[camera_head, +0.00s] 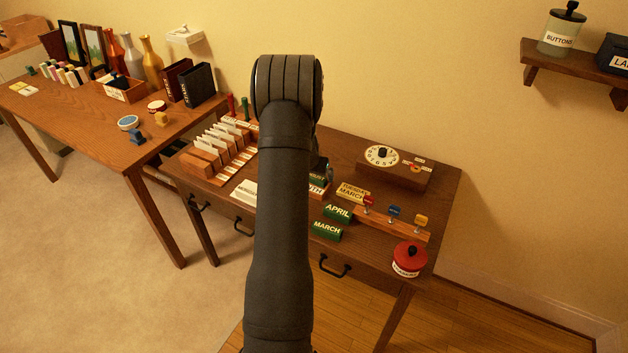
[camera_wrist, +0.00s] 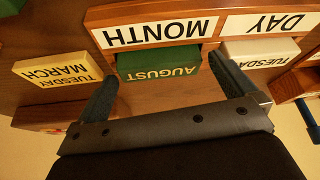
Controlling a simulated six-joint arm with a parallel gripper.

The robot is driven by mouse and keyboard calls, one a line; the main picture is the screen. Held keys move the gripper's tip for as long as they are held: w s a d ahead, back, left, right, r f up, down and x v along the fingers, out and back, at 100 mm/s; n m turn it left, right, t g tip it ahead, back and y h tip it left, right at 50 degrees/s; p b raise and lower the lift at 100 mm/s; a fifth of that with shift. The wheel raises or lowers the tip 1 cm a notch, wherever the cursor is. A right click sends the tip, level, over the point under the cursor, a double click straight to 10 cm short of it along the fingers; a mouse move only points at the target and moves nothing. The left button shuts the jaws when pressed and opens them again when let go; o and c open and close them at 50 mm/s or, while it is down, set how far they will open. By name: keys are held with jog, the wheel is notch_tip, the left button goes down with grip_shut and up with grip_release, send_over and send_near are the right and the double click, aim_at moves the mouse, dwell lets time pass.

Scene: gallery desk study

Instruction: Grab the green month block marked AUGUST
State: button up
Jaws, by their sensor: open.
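The green AUGUST block (camera_wrist: 160,68) shows upside down in the wrist view, at the MONTH section of a wooden holder (camera_wrist: 150,12). My gripper (camera_wrist: 163,72) is open, with one finger on each side of the block. The right finger looks close to the block's side; I cannot tell whether it touches. In the head view my arm hides most of the gripper and holder, and a bit of green (camera_head: 319,179) shows beside the arm. Two other green blocks, APRIL (camera_head: 337,212) and MARCH (camera_head: 327,230), lie on the desk.
A cream TUESDAY block (camera_wrist: 262,60) sits at the DAY section, close to my right finger. A dial box (camera_head: 395,168), a strip with coloured stamps (camera_head: 400,222) and a red pot (camera_head: 409,260) stand at the right.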

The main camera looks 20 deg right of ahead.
jog(key=shift+f, duration=0.2)
jog(key=c, duration=0.8)
